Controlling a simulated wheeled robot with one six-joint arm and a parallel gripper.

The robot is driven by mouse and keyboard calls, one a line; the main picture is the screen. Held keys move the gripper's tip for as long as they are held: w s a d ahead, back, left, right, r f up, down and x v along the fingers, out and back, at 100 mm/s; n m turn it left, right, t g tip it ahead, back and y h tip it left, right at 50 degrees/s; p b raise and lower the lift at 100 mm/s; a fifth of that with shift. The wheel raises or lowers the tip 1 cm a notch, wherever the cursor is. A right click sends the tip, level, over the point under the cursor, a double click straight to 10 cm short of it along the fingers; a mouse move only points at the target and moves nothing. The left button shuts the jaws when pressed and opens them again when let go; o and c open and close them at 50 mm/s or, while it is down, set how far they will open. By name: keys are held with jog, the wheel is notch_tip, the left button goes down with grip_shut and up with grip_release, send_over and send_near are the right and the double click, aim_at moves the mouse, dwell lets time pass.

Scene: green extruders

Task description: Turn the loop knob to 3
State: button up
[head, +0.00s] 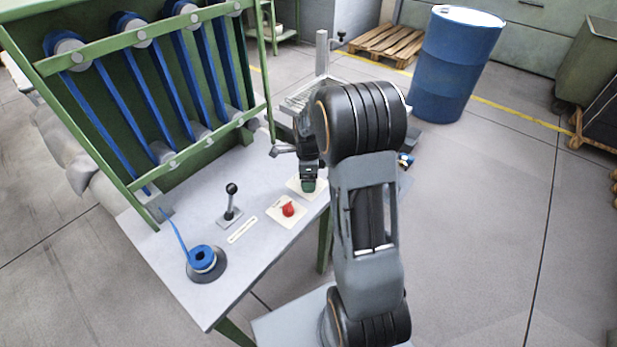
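My gripper (308,172) is over a pale square plate (296,187) on the right side of the table, pointing down. A dark green knob (308,185) shows right at its fingertips. I cannot tell whether the fingers are shut on it. Any marks or numbers on this plate are too small or hidden to read. A red knob (288,209) sits on a second pale plate (276,214) nearer the front, apart from my gripper. Which of the two is the loop knob cannot be read here.
A black-handled lever (231,203), a pale slotted strip (242,230) and a blue spool (202,258) are on the grey table (225,285). A green frame (150,95) with blue belts stands behind. A blue barrel (455,65) and a pallet (382,45) stand on the floor beyond.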

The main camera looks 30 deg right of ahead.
notch_tip(320, 180, up, 14)
jog(key=p, duration=0.1)
jog(key=shift+w+d+f, duration=0.2)
jog(key=shift+w, duration=0.25)
dwell(0.3)
jog(key=s+a+r+n+t+p, duration=0.2)
jog(key=s+a+n, duration=0.3)
jog(key=s+n, duration=0.3)
jog(key=s+a+r+n+t+p, duration=0.2)
jog(key=s+a+r+n, duration=0.3)
jog(key=s+n, duration=0.4)
jog(key=n+p, duration=0.1)
jog(key=n, duration=0.5)
jog(key=shift+s+r, duration=0.15)
jog(key=shift+c, duration=0.4)
dwell(0.5)
